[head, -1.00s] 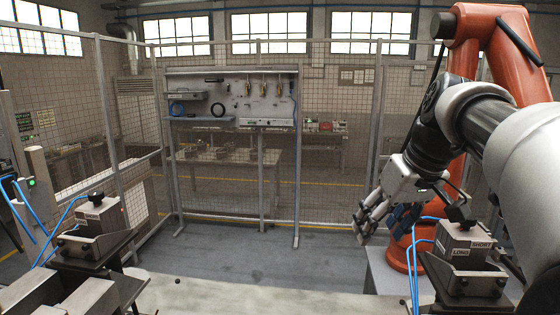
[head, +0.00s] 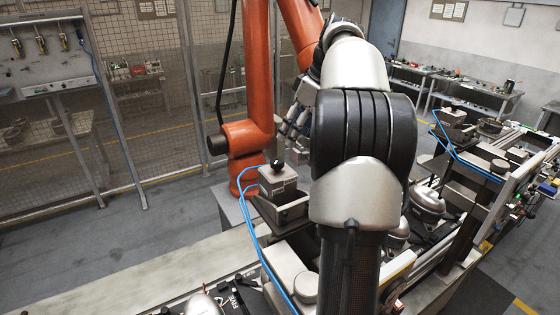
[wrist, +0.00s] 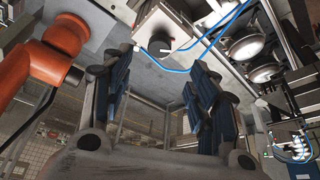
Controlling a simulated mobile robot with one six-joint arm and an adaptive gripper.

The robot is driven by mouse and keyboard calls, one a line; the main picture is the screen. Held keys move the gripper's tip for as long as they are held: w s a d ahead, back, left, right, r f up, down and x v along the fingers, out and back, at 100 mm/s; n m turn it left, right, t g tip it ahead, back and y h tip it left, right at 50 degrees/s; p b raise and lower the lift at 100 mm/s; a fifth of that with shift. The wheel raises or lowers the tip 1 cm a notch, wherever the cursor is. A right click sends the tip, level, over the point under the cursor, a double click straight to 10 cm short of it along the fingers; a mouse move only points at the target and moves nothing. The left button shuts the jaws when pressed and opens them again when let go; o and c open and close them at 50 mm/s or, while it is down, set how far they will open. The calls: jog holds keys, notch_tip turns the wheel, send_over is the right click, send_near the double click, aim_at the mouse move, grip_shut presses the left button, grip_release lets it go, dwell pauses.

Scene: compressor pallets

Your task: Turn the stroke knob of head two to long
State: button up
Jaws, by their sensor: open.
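A grey stroke head (head: 274,184) with a black knob (head: 279,164) on top stands left of my arm in the head view. Its label faces are too small or turned away to read, and I cannot tell whether it is head two. In the head view my gripper (head: 293,122) shows behind the stroke head, partly hidden by my arm.
An orange robot arm (head: 258,80) stands close behind the head. Blue hoses (head: 252,215) run beside the head. Another stroke head (head: 452,116) stands at the right, near metal domed compressors (head: 428,201). A mesh fence (head: 75,150) is at the left, with clear floor before it.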

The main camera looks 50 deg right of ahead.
aim_at(280, 161)
jog(key=x, duration=1.1)
jog(key=shift+w+f, duration=0.15)
jog(key=shift+f, duration=0.1)
jog(key=c, duration=1.1)
jog(key=shift+o, duration=0.2)
